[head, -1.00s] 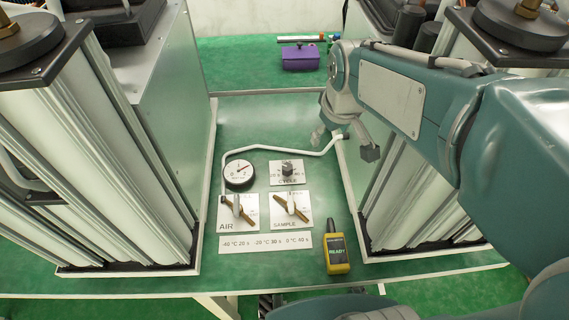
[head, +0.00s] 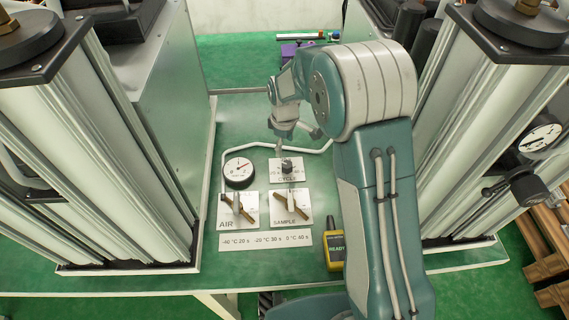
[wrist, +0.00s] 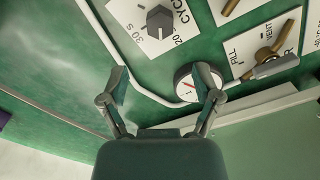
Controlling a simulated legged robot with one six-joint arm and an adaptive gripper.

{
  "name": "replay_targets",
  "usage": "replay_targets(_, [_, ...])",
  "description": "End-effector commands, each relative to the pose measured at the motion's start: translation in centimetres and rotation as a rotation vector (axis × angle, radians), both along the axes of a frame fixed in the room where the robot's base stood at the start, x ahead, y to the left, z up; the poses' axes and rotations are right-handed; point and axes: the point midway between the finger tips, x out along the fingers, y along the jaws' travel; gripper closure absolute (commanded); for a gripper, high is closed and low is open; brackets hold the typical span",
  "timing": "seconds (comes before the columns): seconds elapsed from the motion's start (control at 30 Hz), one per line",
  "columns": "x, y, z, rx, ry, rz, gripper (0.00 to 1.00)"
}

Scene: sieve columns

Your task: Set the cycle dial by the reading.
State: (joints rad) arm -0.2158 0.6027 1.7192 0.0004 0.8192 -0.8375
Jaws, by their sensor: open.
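The cycle dial, a dark knob (head: 287,166) on a white CYCLE plate (head: 280,178), stands mid-table; in the wrist view the knob (wrist: 159,20) is at the top, with 30 S and 20 S marks legible. My gripper (head: 298,140) is open and empty, just behind the dial in the head view. In the wrist view its fingers (wrist: 164,78) are spread, with the knob beyond them. A yellow handheld meter (head: 335,263) shows READY, partly hidden by my arm. A printed strip (head: 266,241) pairs -40 °C with 20 s, -20 °C with 30 s, 0 °C with 40 s.
A round gauge (head: 239,171) with a red needle sits left of the dial. Brass-handled AIR (head: 237,208) and SAMPLE (head: 291,208) valves lie in front. Tall columns flank the table; another gauge (head: 540,138) is at right.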

Motion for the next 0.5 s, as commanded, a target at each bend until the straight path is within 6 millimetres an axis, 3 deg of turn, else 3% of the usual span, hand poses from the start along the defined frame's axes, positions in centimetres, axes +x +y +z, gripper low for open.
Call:
replay_targets(0.3, [-0.1, 0.0, -6.0, -0.001, 0.004, -0.001, 0.19])
replay_targets(0.5, [-0.1, 0.0, -8.5, 0.0, 0.001, -0.002, 0.19])
